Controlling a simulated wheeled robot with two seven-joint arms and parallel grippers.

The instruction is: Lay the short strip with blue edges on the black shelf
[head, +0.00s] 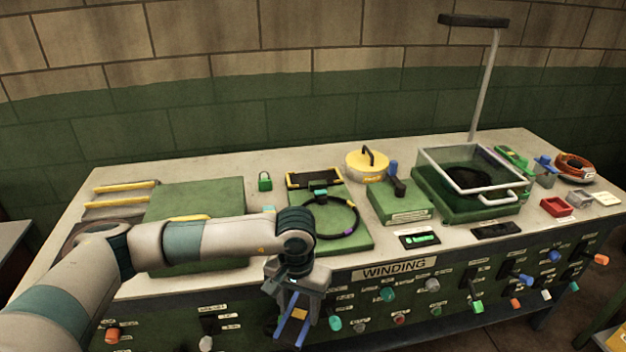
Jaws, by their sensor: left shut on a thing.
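My left gripper (296,292) is shut on a short strip with blue edges (289,327). The strip hangs down from the fingers, slightly tilted, with a small orange patch near its upper part. The gripper is in front of the bench's front panel, and the strip touches nothing else that I can see. Several black flat surfaces show: a yellow-trimmed black panel (314,178) at the back, a bare black plate (497,231) at the front edge, and a black top on a tall pole (473,20). I cannot tell which is the shelf. My right gripper is not in view.
On the bench stand a green board with a black ring (357,219), a yellow lidded disc (366,164), a clear-lidded green box (469,180), and a black plate with a green piece (419,239). Knobs stick out of the front panel. My left arm hides the bench's left part.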

